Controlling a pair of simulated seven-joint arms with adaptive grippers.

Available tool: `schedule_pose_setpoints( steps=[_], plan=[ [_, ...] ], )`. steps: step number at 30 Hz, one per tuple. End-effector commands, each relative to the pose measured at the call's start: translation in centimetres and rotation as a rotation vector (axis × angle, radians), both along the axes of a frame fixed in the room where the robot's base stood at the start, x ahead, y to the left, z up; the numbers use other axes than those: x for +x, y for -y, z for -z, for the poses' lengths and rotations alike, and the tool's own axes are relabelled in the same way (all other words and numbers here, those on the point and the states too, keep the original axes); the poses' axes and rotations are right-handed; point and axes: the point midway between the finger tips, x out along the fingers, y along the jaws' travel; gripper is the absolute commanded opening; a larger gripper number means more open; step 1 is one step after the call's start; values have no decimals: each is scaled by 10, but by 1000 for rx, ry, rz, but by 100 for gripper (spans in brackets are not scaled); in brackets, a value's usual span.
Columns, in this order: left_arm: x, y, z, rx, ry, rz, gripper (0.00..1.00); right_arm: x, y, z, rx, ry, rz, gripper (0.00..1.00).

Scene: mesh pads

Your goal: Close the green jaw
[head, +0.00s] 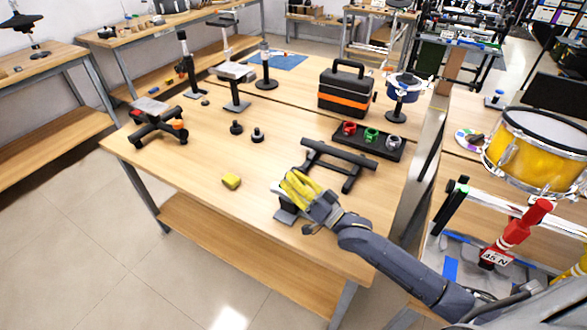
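A small green jaw-like piece (371,135) sits in the middle of a black tray (388,153) toward the right of the wooden table, between a red piece (349,128) and a grey piece (393,142). It is too small to tell how far its jaw is open. My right gripper (293,186), with yellow fingers, is over the table's front right part. It is nearer to me than the tray and well apart from the green piece. Its finger gap cannot be made out, and I see nothing held clearly. My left gripper is not in view.
A black bar stand (338,154) stands between my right gripper and the tray. A black toolbox (345,92) is behind the tray. The table's front left area is clear. A yellow drum (535,150) is at the right.

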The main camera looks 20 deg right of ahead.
Motion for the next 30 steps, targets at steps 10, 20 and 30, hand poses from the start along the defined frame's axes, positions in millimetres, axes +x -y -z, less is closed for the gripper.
schedule_pose_setpoints(
  steps=[10,20,30],
  plan=[
    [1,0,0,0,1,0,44,-16,-17,23,-121,115,0,0],
    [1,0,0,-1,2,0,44,-23,-24,36,-194,185,1,0],
    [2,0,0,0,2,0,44,-24,-26,39,-219,209,0,0]
  ],
)
